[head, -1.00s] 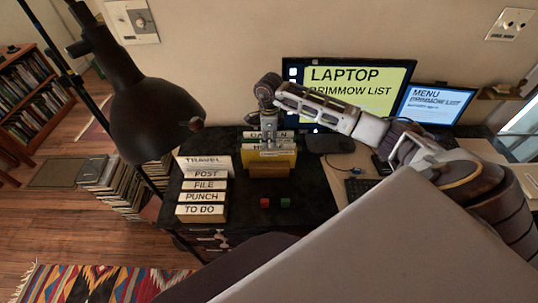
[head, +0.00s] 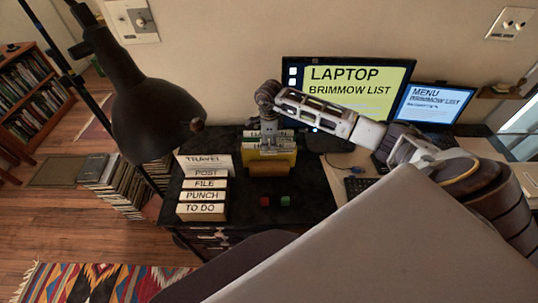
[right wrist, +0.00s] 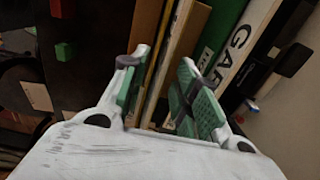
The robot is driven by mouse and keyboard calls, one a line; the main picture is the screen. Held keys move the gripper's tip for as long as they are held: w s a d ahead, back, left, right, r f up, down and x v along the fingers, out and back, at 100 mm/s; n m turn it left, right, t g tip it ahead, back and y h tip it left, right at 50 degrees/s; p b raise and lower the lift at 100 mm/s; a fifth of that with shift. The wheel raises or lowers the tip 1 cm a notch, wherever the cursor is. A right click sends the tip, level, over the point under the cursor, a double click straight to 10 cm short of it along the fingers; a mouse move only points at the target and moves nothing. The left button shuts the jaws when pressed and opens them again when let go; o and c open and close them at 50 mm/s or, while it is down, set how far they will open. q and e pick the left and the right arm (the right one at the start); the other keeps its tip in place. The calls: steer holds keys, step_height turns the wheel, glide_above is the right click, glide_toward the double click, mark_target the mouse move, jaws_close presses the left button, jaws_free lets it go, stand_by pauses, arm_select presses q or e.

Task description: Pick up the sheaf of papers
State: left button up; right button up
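My right gripper (head: 268,138) points down over a yellow-and-wood file holder (head: 270,169) on the black desk. In the right wrist view my right gripper (right wrist: 160,85) is open, its green-padded fingers on either side of thin upright pale and yellow edges (right wrist: 165,58). I cannot tell which of these edges is the sheaf of papers, or whether the pads touch anything. A green folder (right wrist: 222,28) and a white one lettered "CA..." (right wrist: 243,40) stand just right of the fingers. My left gripper is not in view.
Labelled boxes (head: 203,197) stand left of the holder. A red cube (head: 264,201) and a green cube (head: 285,201) lie in front. A monitor (head: 350,92) and laptop (head: 433,106) stand behind and right. A black lamp (head: 150,110) hangs at the left.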

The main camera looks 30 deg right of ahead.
steer(key=shift+f+b, duration=0.25)
steer(key=shift+b, duration=0.1)
stand_by(0.4)
jaws_close()
stand_by(0.4)
